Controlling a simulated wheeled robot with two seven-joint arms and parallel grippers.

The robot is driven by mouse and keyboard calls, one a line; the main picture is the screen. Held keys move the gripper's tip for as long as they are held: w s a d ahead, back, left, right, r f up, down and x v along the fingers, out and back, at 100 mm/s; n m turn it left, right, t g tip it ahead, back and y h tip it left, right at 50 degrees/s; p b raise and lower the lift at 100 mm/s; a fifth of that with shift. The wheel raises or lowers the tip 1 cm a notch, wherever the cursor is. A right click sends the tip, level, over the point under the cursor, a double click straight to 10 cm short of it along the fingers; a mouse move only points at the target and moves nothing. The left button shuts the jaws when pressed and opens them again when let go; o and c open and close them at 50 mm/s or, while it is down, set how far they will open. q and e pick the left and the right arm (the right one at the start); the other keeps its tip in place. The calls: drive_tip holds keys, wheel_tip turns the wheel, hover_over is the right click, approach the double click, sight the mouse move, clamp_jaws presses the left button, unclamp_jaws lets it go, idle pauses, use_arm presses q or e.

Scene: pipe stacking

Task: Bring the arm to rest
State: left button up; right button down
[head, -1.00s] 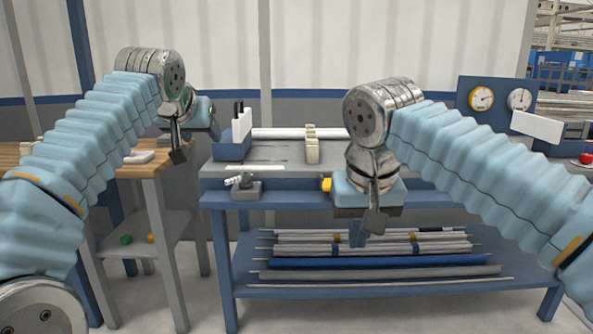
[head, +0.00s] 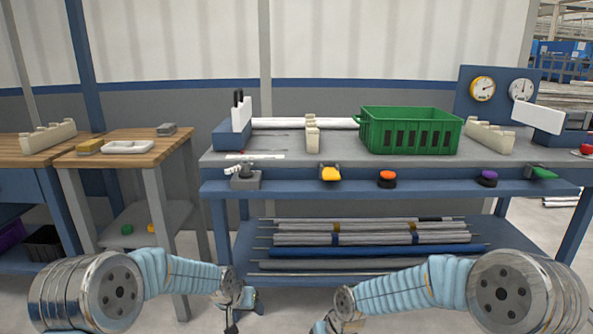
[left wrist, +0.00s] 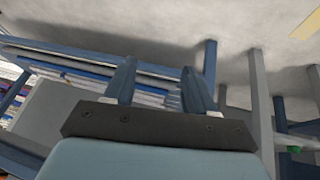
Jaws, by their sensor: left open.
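My two arms are lowered in front of the workbench in the head view. My left gripper (head: 246,311) hangs low at the bottom middle, below the bench top and in front of the lower shelf. In the left wrist view my left gripper (left wrist: 160,84) has its two fingers spread apart, with nothing between them. My right arm comes in from the right, and its wrist (head: 343,302) is at the bottom edge. The fingers of my right gripper cannot be made out there.
The bench (head: 345,175) carries a green crate (head: 440,131), a cream notched rack (head: 313,138) and pale pipes (head: 280,123) at the back. Pipes (head: 375,238) lie on its lower shelf. A wooden table (head: 165,147) with a white tray (head: 128,147) stands left.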

use_arm(q)
drive_tip(key=s+f+n+g, duration=0.1)
drive_tip(key=s+f+g, duration=0.1)
drive_tip(key=s+f, duration=0.8)
drive_tip(key=s+d+f+n+g, duration=0.1)
drive_tip(key=s+f, duration=0.4)
drive_tip(key=s, duration=0.6)
drive_tip(key=s+d+f+n+g+h, duration=0.1)
drive_tip(key=s+f, duration=0.4)
drive_tip(key=s, duration=0.6)
drive_tip(key=shift+h, duration=0.3)
use_arm(e)
drive_tip(key=s+d+f+m, duration=0.1)
drive_tip(key=s+d+f, duration=0.1)
drive_tip(key=s+f, duration=0.7)
drive_tip(key=s+d+f+m, duration=0.2)
drive_tip(key=s+d+f, duration=0.1)
drive_tip(key=s+f, duration=0.6)
drive_tip(key=shift+s+f+y, duration=0.3)
drive_tip(key=shift+f+y, duration=0.1)
drive_tip(key=shift+f, duration=0.1)
use_arm(q)
drive_tip(key=shift+d, duration=0.1)
